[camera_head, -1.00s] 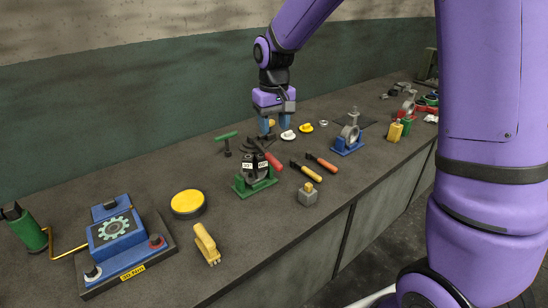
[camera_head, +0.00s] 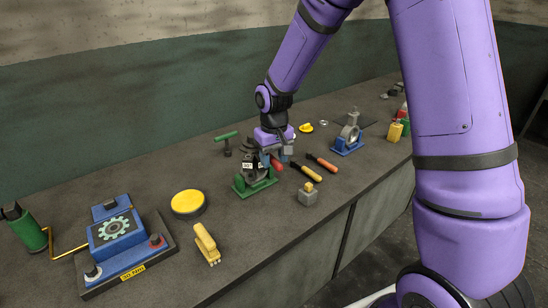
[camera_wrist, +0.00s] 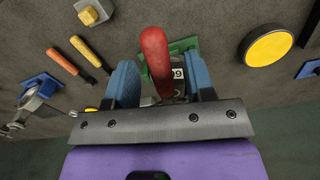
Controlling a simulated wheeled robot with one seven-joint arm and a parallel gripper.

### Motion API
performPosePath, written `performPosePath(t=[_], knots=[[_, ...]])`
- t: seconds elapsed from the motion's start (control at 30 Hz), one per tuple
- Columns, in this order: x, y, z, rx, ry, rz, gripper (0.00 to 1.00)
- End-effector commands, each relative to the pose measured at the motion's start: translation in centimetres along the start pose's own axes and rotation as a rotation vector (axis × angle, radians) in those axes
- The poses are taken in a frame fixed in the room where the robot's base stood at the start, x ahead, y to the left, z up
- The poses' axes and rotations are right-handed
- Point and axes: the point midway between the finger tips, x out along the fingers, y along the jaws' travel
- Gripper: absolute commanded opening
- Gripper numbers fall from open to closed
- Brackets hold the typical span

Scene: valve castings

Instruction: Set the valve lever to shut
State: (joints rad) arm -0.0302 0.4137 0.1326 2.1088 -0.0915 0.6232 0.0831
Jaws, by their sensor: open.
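The valve stands on a green base (camera_head: 254,188) on the bench, with a dark body and white labels on its front. Its red lever handle (camera_head: 276,165) sticks out toward the right in the head view, partly hidden by my gripper. In the wrist view the red lever (camera_wrist: 156,60) lies between the two blue fingers of my gripper (camera_wrist: 161,85), which are apart with a gap on each side of it.
Two screwdrivers, yellow-handled (camera_head: 307,171) and orange-handled (camera_head: 322,162), and a grey block (camera_head: 308,195) lie right of the valve. A blue-based clamp (camera_head: 347,142) stands farther right.

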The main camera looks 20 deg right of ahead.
Motion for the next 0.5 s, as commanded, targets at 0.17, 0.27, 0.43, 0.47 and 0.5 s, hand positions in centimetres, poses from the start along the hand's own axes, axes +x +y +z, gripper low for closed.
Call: performPosePath(t=[0.17,0.27,0.43,0.47,0.5], knots=[[-0.01,0.00,0.01,0.000,0.000,0.000,0.37],[-0.02,0.00,0.01,0.000,0.000,0.000,0.14],[-0.03,0.00,0.01,0.001,-0.001,0.000,0.00],[-0.03,-0.01,0.01,0.001,-0.001,0.000,0.00],[-0.03,-0.03,0.01,0.002,-0.001,0.000,0.00]])
